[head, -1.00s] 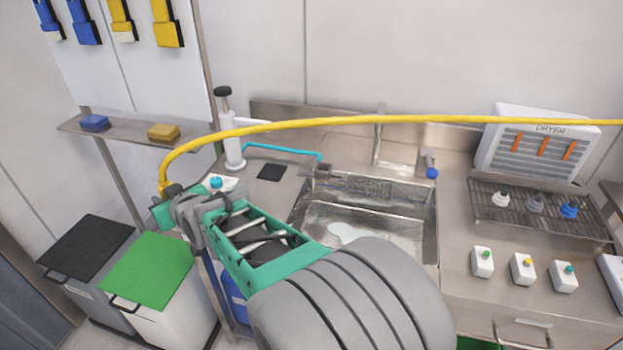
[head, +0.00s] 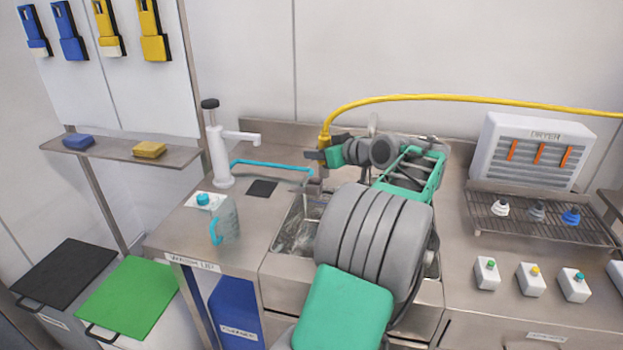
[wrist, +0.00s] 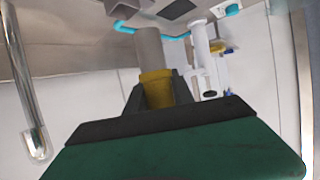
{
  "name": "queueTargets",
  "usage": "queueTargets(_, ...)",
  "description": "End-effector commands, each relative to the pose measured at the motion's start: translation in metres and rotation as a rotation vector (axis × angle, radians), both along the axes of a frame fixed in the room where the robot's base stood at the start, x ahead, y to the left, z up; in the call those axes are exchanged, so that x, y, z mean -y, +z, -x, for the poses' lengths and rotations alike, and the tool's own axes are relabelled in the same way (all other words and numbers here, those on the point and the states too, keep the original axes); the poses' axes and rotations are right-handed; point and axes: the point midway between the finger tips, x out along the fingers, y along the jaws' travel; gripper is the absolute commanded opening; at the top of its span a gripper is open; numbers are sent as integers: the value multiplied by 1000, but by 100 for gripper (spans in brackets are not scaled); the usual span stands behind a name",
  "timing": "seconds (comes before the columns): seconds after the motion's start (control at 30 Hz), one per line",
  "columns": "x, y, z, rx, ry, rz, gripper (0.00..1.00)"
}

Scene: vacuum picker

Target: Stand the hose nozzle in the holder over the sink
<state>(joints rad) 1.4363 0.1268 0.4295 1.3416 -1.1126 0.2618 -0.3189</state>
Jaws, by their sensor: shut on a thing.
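My gripper (head: 326,153) is shut on the hose nozzle, left of centre above the sink's left side in the head view. The nozzle (head: 324,140) has a yellow body, with the yellow hose rising from its top. In the wrist view the fingers (wrist: 163,98) clasp the yellow body, and a grey tube (wrist: 150,48) extends from it. The nozzle looks roughly upright. The grey holder (head: 313,187) is just below it at the sink's back left edge; a grey bracket (wrist: 128,6) also shows beyond the tube. I cannot tell whether tube and holder touch.
My arm hides much of the sink (head: 290,235). A white pump dispenser (head: 217,150) and a jug (head: 226,218) stand to the left. A thin blue tube (head: 270,165) runs to the holder. The dryer (head: 530,150) and rack (head: 540,213) stand at right.

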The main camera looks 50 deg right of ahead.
Motion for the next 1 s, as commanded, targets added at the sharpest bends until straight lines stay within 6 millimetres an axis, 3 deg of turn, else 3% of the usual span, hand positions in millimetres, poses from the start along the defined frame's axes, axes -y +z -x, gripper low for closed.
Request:
queueTargets(0.2, 37, -32, -49, 0, 2, -4, 0)
queueTargets(0.4, 56, -68, -72, 1, -1, -2, 0)
queueTargets(0.57, 63, -82, -81, 1, 0, -1, 0)
queueTargets(0.73, 63, -109, -80, 2, -2, -2, 0)
queueTargets(1.0, 63, -113, -80, 2, -2, 1, 0)
